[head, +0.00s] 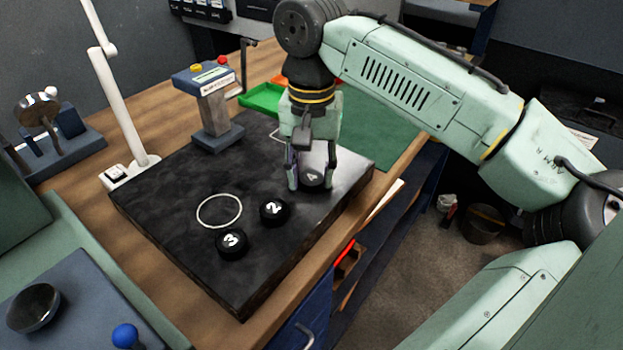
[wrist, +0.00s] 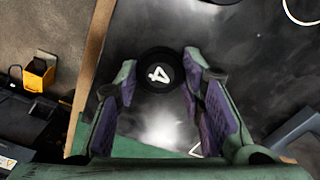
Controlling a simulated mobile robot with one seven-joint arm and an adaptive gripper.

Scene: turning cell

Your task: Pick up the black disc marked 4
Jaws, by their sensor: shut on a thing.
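The black disc marked 4 (head: 312,177) is on the dark slab, between the fingertips of my gripper (head: 311,187). In the wrist view the disc (wrist: 160,72) lies at the ends of the two fingers of my gripper (wrist: 159,84), its white 4 facing the camera. My gripper points down and is shut on the disc. In the head view the fingers hide part of the disc's sides. I cannot tell any gap between the disc and the slab.
The dark slab (head: 165,200) also bears discs marked 2 (head: 274,211) and 3 (head: 232,243), and a white ring outline (head: 219,194). A post with red and yellow buttons (head: 212,108) stands behind, near a green tray (head: 262,97). A white lamp arm (head: 122,90) rises at left.

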